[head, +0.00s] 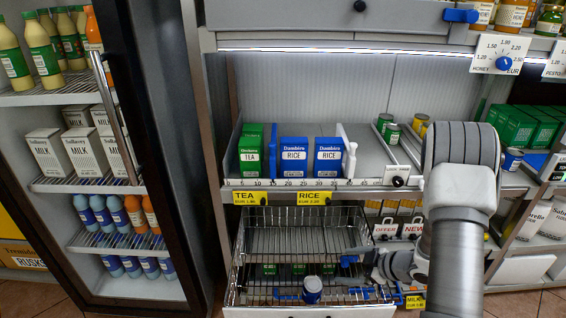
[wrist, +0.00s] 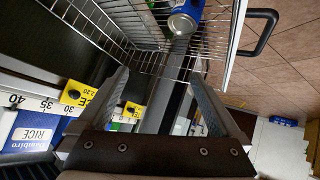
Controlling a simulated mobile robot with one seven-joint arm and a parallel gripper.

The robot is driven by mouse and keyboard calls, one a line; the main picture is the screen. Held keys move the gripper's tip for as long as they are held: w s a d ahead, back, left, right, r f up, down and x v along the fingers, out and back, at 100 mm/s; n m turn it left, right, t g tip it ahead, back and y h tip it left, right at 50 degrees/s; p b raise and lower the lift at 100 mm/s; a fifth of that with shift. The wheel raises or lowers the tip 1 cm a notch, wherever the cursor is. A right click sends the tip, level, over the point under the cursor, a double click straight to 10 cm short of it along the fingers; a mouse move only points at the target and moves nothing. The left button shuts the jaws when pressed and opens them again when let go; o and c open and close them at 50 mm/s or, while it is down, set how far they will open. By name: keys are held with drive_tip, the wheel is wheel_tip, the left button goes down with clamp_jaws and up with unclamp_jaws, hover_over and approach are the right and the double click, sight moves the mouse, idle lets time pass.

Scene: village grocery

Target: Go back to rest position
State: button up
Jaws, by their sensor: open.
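My gripper (wrist: 160,84) is open, with its two fingers spread and nothing between them in the wrist view. In the head view my gripper (head: 358,265) reaches left from my arm, at the right side of the wire baskets and below the shelf edge. The upper wire basket (head: 300,215) looks empty. A blue can (head: 312,290) is in the lower wire basket (head: 255,296), apart from my gripper. In the wrist view a blue can (wrist: 186,18) shows at the top inside a wire basket (wrist: 100,25), beyond the fingertips.
Above the baskets is a shelf with a green tea box (head: 250,150), two blue rice boxes (head: 294,157) and a white divider (head: 347,150). A fridge (head: 150,140) with bottles and milk cartons stands at the left. A black handle (wrist: 262,30) juts out in the wrist view.

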drive_tip(key=w+d+r+m+t+h+b, duration=0.1)
drive_tip(key=w+d+r+m+h, duration=0.15)
drive_tip(key=r, duration=0.25)
drive_tip(key=w+d+r+m+t+h+b, duration=0.1)
drive_tip(key=w+d+r+t+h, duration=0.15)
drive_tip(key=r, duration=0.35)
drive_tip(key=s+d+r+m+h+b, duration=0.2)
drive_tip(key=s+r+m+h, duration=0.15)
drive_tip(key=r, duration=0.55)
drive_tip(key=s+a+r+m+g+b, duration=0.15)
drive_tip(key=s+a, duration=0.25)
drive_tip(key=s, duration=0.5)
drive_tip(key=s+a+r+m+g+b, duration=0.1)
drive_tip(key=s+a+r+m+g, duration=0.2)
drive_tip(key=s, duration=0.6)
drive_tip(key=s+a+r+m+b, duration=0.1)
drive_tip(key=s+a+m, duration=0.2)
drive_tip(key=s+a, duration=0.35)
wheel_tip(320, 180, up, 22)
drive_tip(key=s+d+p, duration=0.1)
drive_tip(key=d+p, duration=0.1)
drive_tip(key=p, duration=2)
drive_tip(key=shift+s+y, duration=0.2)
drive_tip(key=shift+y, duration=0.25)
drive_tip(key=shift+d+f+n, duration=0.1)
drive_tip(key=shift+n, duration=0.15)
